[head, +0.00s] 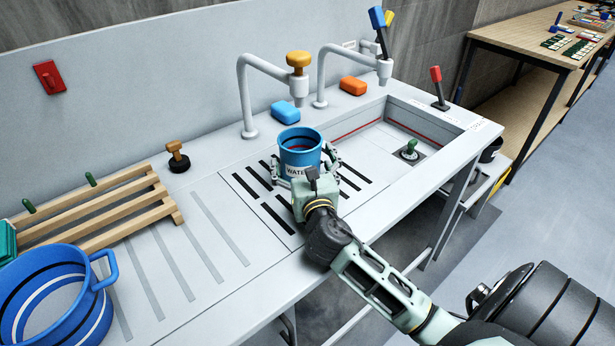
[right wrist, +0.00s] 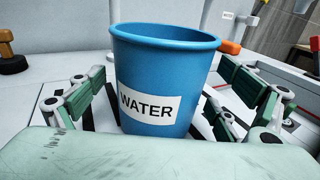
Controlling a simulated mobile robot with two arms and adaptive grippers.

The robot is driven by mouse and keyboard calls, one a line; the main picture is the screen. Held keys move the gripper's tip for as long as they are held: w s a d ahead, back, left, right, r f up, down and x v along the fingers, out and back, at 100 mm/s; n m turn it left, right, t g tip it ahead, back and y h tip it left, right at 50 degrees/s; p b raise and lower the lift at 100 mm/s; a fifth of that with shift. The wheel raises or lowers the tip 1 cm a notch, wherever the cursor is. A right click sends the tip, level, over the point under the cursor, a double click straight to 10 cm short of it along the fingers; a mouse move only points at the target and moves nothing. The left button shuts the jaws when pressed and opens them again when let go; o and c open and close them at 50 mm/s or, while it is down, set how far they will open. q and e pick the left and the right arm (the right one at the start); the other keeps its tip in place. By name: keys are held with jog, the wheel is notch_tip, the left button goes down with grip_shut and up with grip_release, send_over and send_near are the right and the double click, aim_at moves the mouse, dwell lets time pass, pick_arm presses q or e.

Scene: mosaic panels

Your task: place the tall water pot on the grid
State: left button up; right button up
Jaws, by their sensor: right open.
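The tall water pot (head: 301,146) is a blue cup-shaped pot with a white WATER label. It stands upright on the grid (head: 263,206), a pale panel with black slots beside the sink. My right gripper (head: 307,170) is open around the pot, with one finger on each side. In the right wrist view the pot (right wrist: 165,75) stands between the spread fingers, and gaps show beside it. The pot's base is partly hidden by my gripper. My left gripper is not in view.
A sink basin (head: 378,147) with a green-knobbed plug lies right of the grid. Two faucets, a blue sponge (head: 285,112) and an orange sponge (head: 353,86) stand behind. A large blue pot (head: 62,300) and a wooden rack (head: 105,207) are at left.

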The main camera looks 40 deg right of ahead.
jog(key=v, duration=0.9)
jog(key=shift+s+a+r+b, duration=0.1)
jog(key=shift+s+b, duration=0.25)
